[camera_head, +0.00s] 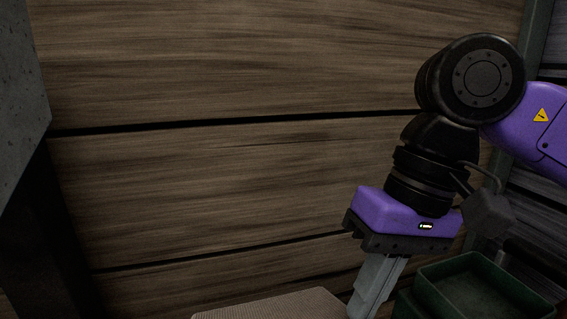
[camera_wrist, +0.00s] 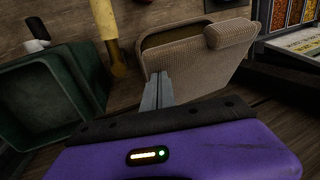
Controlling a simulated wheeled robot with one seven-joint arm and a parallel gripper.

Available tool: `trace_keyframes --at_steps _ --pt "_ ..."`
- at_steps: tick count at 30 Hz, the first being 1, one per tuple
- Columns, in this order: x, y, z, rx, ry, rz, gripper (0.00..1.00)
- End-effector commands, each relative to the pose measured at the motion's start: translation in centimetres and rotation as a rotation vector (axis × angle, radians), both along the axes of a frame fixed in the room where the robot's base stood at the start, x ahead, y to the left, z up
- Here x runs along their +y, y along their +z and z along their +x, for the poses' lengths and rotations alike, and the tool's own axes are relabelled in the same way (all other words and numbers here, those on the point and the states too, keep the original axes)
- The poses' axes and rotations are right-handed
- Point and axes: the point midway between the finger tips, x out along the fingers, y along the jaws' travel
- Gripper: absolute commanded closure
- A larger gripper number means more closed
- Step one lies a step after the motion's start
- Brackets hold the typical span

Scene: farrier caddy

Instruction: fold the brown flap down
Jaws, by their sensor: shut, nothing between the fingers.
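A brown woven piece, apparently the flap, shows in the wrist view (camera_wrist: 195,68), tilted, with a dark opening along its upper edge and a padded roll (camera_wrist: 229,33) at its upper right. In the head view only a brown woven top (camera_head: 275,306) shows at the bottom edge. My gripper (camera_wrist: 157,76) is shut and empty, its grey fingertips in front of the left part of the woven piece. I cannot tell whether they touch it. In the head view my gripper (camera_head: 362,312) points down just right of the woven top, its tips near the picture's bottom edge.
A dark green bin (camera_wrist: 45,82) stands left of the fingers in the wrist view; green bins (camera_head: 475,283) also show at lower right in the head view. A yellow-handled tool (camera_wrist: 106,22) stands behind. A compartment tray (camera_wrist: 290,18) is at upper right. A plank wall (camera_head: 230,190) rises behind.

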Motion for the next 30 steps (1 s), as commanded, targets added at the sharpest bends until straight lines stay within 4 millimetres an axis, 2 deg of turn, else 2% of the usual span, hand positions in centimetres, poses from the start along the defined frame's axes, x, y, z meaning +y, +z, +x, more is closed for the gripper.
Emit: trace_keyframes --at_steps 10,23,30 --pt "-0.2 -1.1 -0.7 0.0 0.001 0.0 1.0" --pt "-0.2 -1.2 -0.8 0.0 0.0 0.0 1.0" --pt "-0.3 -2.0 -1.2 0.0 0.001 0.0 1.0"
